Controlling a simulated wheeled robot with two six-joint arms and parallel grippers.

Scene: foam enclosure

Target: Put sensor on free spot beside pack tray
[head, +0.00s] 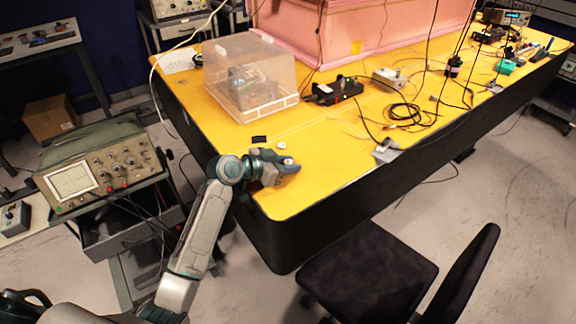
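My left gripper (284,168) is low over the near left corner of the yellow table, pointing right. A small pale piece (289,161) shows at its fingertips. It may be the sensor, but it is too small to be sure, and I cannot tell whether the fingers grip it. Another small white piece (281,145) lies on the table just beyond the gripper, beside a flat black piece (259,139). A clear box (278,72) with a pale base stands farther back, with dark items inside. I cannot tell whether its base is the pack tray. My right gripper is not in view.
A black device (337,90), coiled black cables (404,113) and a grey piece (387,151) lie to the right on the yellow table (325,165). Pink foam walls (350,35) rise behind. An oscilloscope (100,170) stands left, a dark chair (370,275) in front.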

